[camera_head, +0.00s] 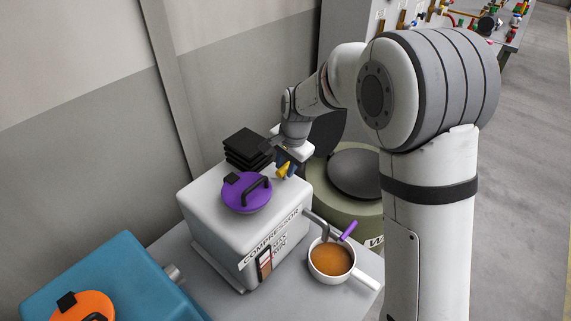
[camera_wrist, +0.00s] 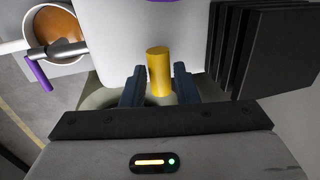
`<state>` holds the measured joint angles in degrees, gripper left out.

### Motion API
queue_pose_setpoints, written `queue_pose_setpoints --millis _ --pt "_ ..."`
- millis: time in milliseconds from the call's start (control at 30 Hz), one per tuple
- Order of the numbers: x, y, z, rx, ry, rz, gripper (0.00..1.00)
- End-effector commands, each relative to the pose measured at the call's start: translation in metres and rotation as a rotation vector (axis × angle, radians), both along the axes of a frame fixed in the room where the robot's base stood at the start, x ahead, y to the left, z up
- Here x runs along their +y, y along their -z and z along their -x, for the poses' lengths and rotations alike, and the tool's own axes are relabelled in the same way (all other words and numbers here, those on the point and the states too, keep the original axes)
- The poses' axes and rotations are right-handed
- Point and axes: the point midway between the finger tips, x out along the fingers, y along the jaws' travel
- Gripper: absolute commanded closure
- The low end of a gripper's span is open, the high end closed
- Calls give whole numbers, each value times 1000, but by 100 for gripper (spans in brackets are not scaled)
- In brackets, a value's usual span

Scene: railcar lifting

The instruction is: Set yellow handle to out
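The yellow handle (camera_head: 283,170) is a short cylinder at the back right edge of the white compressor box (camera_head: 204,203). In the wrist view the handle (camera_wrist: 159,72) stands between the two dark blue fingers of my gripper (camera_wrist: 160,88). The handle's base and pivot are hidden.
A purple lid (camera_head: 246,193) with a black grip sits on the compressor. A black finned block (camera_head: 246,147) stands behind it. A pot of brown liquid (camera_head: 331,259) with a purple-handled utensil is at the right front. A green drum (camera_head: 317,193) stands behind.

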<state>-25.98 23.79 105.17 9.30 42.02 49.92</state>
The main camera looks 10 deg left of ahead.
Motion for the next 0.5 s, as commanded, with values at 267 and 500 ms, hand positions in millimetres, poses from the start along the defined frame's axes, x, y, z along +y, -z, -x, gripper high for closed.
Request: queue_pose_setpoints --millis 267,500 --pt "0 0 0 0 1 0 96" --pt "-1 0 0 -1 1 0 100"
